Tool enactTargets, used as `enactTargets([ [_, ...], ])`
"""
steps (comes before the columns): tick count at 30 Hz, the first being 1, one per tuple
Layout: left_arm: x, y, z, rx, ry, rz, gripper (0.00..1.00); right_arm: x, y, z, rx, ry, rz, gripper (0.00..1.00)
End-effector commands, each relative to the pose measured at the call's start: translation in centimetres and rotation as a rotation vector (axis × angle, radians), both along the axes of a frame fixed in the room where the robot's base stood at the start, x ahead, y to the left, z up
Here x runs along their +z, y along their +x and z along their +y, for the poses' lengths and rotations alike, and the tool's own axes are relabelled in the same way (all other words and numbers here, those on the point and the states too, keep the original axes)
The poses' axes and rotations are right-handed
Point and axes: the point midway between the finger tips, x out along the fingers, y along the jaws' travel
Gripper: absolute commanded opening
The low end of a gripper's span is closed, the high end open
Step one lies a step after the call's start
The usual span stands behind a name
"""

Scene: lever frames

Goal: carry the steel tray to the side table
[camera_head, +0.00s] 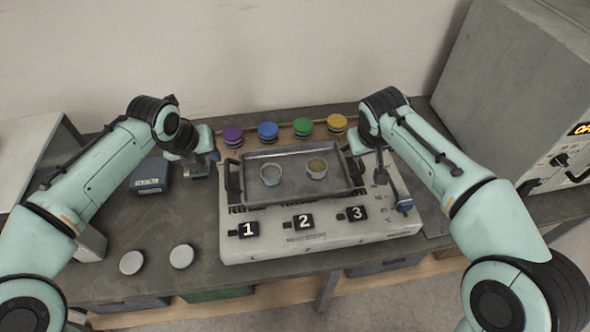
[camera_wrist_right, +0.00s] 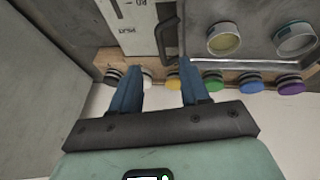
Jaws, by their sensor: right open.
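The steel tray (camera_head: 290,190) lies on a white apparatus, with a dark handle at its left (camera_head: 233,176) and another at its right (camera_head: 352,166). It holds a pale cup (camera_head: 270,174) and a cup with yellowish contents (camera_head: 317,167). In the right wrist view the tray (camera_wrist_right: 262,68) is at the upper right. My left gripper (camera_head: 213,156) is close to the left handle; its fingers are too small to read. My right gripper (camera_wrist_right: 155,92) is open and empty. The right handle (camera_wrist_right: 168,38) is ahead of its fingers, apart from them. I cannot identify the side table.
The white apparatus (camera_head: 320,237) has plates numbered 1, 2 and 3. Coloured knobs (camera_head: 268,131) line a wooden strip behind it. A blue box (camera_head: 150,176) and two pale discs (camera_head: 182,256) are at left. A large grey cabinet (camera_head: 510,90) stands at right.

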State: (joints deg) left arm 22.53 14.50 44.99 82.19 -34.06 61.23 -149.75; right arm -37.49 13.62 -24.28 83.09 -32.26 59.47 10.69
Motion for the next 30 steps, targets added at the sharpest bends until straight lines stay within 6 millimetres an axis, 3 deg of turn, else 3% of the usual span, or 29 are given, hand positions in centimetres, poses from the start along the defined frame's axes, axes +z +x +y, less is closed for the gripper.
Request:
enactTargets([
  [7,-1.4,0.6,-0.2,0.000,-0.001,0.004,0.28,-1.4,0.6,-0.2,0.000,-0.002,0.004,0.45],
  [21,-9.4,4.1,-1.4,-0.001,-0.001,0.004,0.28,-9.4,4.1,-1.5,-0.002,-0.002,0.004,0.45],
  [30,-11.9,5.3,-1.8,0.000,-0.001,0.000,0.28,-11.9,5.3,-1.8,-0.001,-0.001,0.001,0.45],
])
